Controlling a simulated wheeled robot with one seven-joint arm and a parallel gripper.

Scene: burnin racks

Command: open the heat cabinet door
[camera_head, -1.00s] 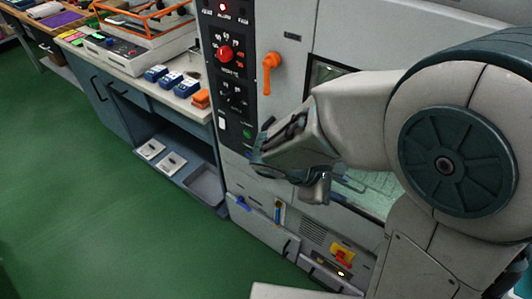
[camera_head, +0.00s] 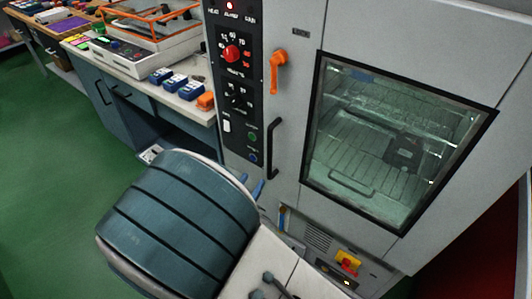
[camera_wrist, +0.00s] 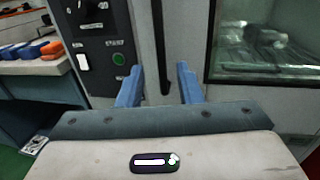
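The heat cabinet door (camera_head: 400,35) looks shut, its dark-framed window (camera_head: 385,140) showing wire racks inside. A black vertical bar handle (camera_head: 273,150) is at the door's left side, below an orange lever (camera_head: 277,70) that points down. In the wrist view, my gripper (camera_wrist: 159,87) is open, with one blue finger on each side of the black handle (camera_wrist: 160,45). Nothing is gripped, and I cannot tell whether the handle is within finger depth. In the head view my arm hides most of the gripper and the cabinet's lower left.
A black control panel (camera_head: 234,100) with a red knob is left of the door. A workbench (camera_head: 190,107) with blue and orange boxes stands further left. A yellow-and-red switch (camera_head: 348,262) is below the door. Green floor (camera_head: 45,200) is clear at left.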

